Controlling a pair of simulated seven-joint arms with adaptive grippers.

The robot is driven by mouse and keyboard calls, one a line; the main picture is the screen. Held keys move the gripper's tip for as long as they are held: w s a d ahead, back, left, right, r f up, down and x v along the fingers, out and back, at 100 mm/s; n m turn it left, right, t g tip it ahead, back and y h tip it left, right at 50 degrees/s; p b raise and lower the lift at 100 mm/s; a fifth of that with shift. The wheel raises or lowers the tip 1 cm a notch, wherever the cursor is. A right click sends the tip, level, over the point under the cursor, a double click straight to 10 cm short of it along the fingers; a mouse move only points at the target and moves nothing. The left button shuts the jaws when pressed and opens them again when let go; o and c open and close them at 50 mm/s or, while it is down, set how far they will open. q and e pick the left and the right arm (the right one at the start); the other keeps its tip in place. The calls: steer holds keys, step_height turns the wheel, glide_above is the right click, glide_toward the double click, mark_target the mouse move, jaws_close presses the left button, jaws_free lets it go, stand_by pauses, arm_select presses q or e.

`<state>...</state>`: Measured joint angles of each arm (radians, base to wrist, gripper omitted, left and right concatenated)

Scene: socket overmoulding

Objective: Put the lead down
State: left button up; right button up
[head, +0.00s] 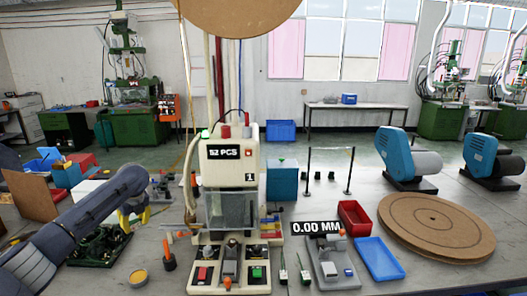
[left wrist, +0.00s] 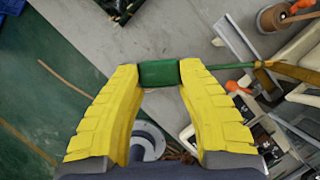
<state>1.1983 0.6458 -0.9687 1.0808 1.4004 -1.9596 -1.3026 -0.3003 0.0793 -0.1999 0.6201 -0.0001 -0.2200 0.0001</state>
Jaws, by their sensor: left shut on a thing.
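My left gripper (head: 134,217) reaches in from the left in the head view, over the left part of the bench. In the left wrist view its two yellow fingers (left wrist: 160,76) are shut on the green body of the lead (left wrist: 159,74). A thin green line runs from near it to the right, toward an orange-brown part. The lead cannot be made out clearly in the head view. My right gripper is not in view.
The press marked "52 PCS" (head: 228,165) stands mid-bench. A gauge reading "0.00 MM" (head: 331,258), a red tray (head: 354,218), a blue tray (head: 379,259) and a round brown board (head: 437,226) lie to its right. Small green-tipped pieces stand between press and gauge.

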arm_select(q)
steer(key=shift+d+n, duration=0.6)
steer(key=shift+n, duration=0.1)
steer(key=s+d+f+n+g, duration=0.1)
steer(key=s+d+n+g, duration=0.1)
steer(key=s+d+n, duration=0.35)
steer(key=s+d+n+g+h, duration=0.1)
steer(key=s+d+n+g, duration=0.1)
steer(key=d+n, duration=0.5)
steer(key=s+d+f+n+g, duration=0.1)
steer(key=s+d+n+g, duration=0.15)
steer(key=d+n, duration=0.4)
steer(key=s+d+n+h, duration=0.1)
steer(key=s+d+n, duration=0.1)
steer(key=s, duration=0.9)
steer(key=s+d+r+n+h, duration=0.1)
steer(key=s+d+n, duration=0.2)
steer(key=s, duration=0.8)
steer(key=shift+s+d+r+h, duration=0.25)
steer(key=shift+s+d+h, duration=0.1)
steer(key=shift+d, duration=0.85)
